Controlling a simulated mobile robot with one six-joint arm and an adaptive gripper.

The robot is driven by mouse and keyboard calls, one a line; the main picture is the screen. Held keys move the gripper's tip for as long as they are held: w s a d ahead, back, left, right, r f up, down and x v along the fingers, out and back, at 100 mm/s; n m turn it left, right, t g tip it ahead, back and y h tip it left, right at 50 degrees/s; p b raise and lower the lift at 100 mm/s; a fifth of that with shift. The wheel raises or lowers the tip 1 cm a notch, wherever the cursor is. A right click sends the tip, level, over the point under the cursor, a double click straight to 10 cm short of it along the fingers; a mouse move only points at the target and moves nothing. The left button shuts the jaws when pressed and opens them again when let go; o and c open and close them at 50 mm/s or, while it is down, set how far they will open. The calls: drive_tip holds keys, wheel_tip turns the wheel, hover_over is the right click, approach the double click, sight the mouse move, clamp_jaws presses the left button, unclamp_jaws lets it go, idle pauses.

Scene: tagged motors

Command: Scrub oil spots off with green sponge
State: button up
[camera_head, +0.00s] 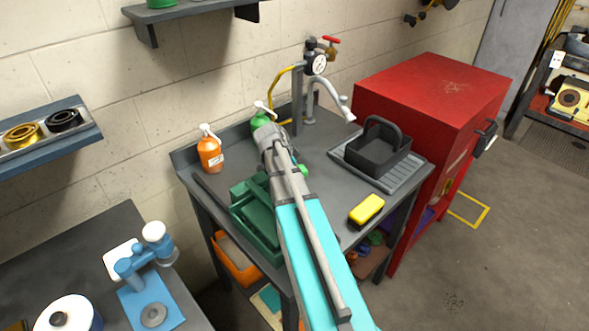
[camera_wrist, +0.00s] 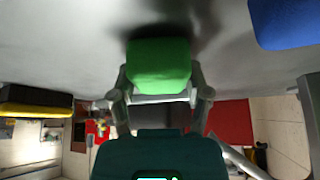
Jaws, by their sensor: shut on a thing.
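The green sponge (camera_wrist: 158,64) is between the two fingers of my gripper (camera_wrist: 160,88) in the wrist view, and the fingers are shut on it. It is close to a grey surface, with a dark shadow beside it; I cannot tell whether it touches. In the head view my arm hides most of the gripper, and only a small green part of the sponge (camera_head: 303,170) shows beside it, over the grey workbench (camera_head: 335,203). Dark speckled spots (camera_head: 452,87) lie on top of the red cabinet (camera_head: 420,100). Another dark speckled patch (camera_head: 453,300) is on the floor.
A yellow sponge (camera_head: 367,208) lies near the bench's front edge. A black basket (camera_head: 378,150) stands on the drying rack. An orange bottle (camera_head: 210,150), a green bottle (camera_head: 260,116), a faucet (camera_head: 310,100) and a green crate (camera_head: 255,215) surround the arm. A blue block (camera_wrist: 285,22) shows in the wrist view.

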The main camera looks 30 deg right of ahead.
sight(315, 179)
drive_tip(key=shift+s+d+f, duration=0.1)
drive_tip(key=shift+s, duration=0.75)
drive_tip(key=shift+s, duration=0.2)
drive_tip(key=shift+s+d, duration=0.15)
drive_tip(key=shift+s, duration=0.55)
drive_tip(key=shift+s+d, duration=0.15)
drive_tip(key=shift+s, duration=0.5)
drive_tip(key=shift+d, duration=0.1)
drive_tip(key=shift+w+d, duration=0.15)
drive_tip(key=shift+d, duration=0.7)
drive_tip(key=shift+w, duration=0.1)
drive_tip(key=shift+w+a, duration=0.15)
drive_tip(key=shift+w, duration=0.65)
drive_tip(key=shift+w+a, duration=0.1)
drive_tip(key=shift+w, duration=0.7)
